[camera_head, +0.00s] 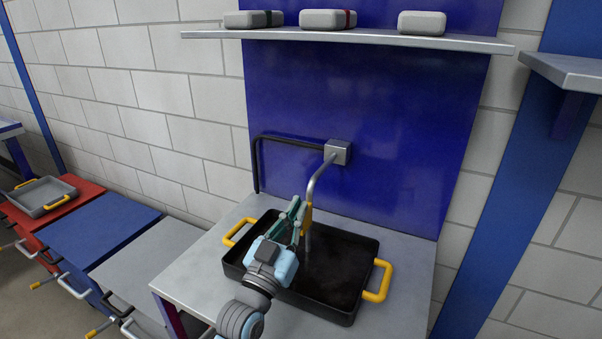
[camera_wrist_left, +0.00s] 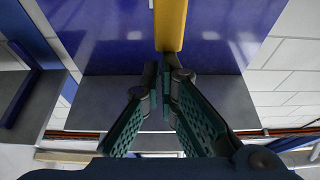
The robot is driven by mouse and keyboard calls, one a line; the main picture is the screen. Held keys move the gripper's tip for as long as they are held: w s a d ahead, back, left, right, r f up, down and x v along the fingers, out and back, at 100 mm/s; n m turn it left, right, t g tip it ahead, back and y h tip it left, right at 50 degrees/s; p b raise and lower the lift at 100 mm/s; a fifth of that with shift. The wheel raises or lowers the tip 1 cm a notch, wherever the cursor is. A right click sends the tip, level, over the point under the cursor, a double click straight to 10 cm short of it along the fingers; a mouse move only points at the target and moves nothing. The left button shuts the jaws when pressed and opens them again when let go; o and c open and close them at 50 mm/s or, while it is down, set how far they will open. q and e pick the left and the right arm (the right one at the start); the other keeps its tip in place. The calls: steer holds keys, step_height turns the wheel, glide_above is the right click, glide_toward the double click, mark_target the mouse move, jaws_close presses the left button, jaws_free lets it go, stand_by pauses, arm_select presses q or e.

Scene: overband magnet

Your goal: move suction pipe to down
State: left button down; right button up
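The suction pipe (camera_head: 314,185) is a bent grey metal tube coming out of a grey box on the blue wall panel. It curves down, with a yellow grip (camera_head: 308,221) on its lower part. Its lower end hangs over a black tray (camera_head: 373,244) with yellow handles. My left gripper (camera_head: 301,215) is at the yellow grip, its green fingers drawn together on it. In the left wrist view the yellow grip (camera_wrist_left: 170,25) runs from the top edge down to the nearly closed fingertips, which hide the rest. My right gripper is not in view.
The tray stands on a grey table (camera_head: 182,270). A black hose (camera_head: 256,165) runs along the panel to the grey box (camera_head: 338,152). A shelf (camera_head: 350,38) above holds three grey blocks. Red, blue and grey carts stand at the left, a grey tray (camera_head: 40,196) on the red one.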

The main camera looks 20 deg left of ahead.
arm_select(q)
steer(key=shift+w+f, duration=0.1)
steer(key=shift+f, duration=0.15)
step_height(320, 180, up, 4)
steer(key=p, duration=0.5)
steer(key=v, duration=1)
steer(key=shift+r, duration=0.45)
